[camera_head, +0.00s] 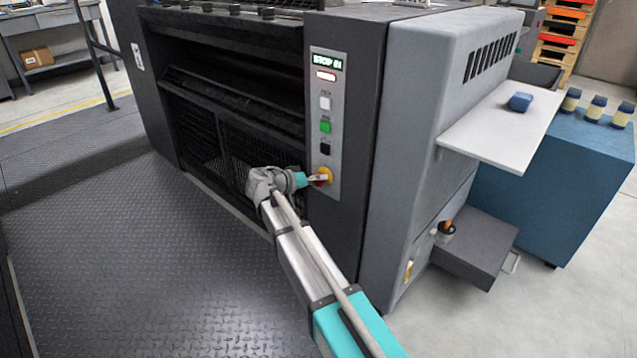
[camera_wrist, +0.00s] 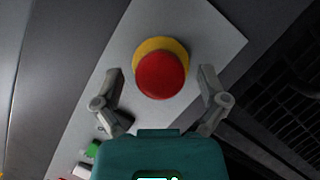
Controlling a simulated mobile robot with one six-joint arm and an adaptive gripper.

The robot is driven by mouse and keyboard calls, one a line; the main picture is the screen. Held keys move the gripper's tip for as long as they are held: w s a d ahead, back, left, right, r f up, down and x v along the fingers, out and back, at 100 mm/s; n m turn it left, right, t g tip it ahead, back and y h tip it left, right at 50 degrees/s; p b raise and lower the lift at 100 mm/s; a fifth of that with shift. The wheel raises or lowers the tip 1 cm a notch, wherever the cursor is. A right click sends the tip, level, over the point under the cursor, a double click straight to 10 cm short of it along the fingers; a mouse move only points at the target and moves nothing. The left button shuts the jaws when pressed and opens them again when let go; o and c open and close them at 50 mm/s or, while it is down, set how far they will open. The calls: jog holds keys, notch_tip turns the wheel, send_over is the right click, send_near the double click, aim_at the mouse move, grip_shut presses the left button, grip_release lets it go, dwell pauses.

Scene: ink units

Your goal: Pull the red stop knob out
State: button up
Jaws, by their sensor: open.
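The red stop knob (camera_wrist: 161,75) stands on a yellow collar (camera_wrist: 174,43) on the grey control panel, between the two fingers in the wrist view. My gripper (camera_wrist: 161,80) is open, with one finger on each side of the knob and visible gaps to both. In the head view my gripper (camera_head: 316,178) is at the lower end of the control panel (camera_head: 335,75). There the knob (camera_head: 321,184) is mostly hidden behind the gripper, with the yellow collar showing around it. A lit display at the panel's top (camera_head: 327,61) reads "STOP IN".
Above the knob are black (camera_head: 325,148), green (camera_head: 326,126) and white (camera_head: 325,103) buttons. A dark guard grille (camera_head: 235,150) lies left of the panel. A white shelf (camera_head: 500,130) with a blue block juts out at right. The tread-plate floor (camera_head: 140,260) is clear.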

jog(key=shift+w+d+f, duration=0.1)
jog(key=shift+w+d, duration=0.05)
jog(key=shift+d, duration=0.05)
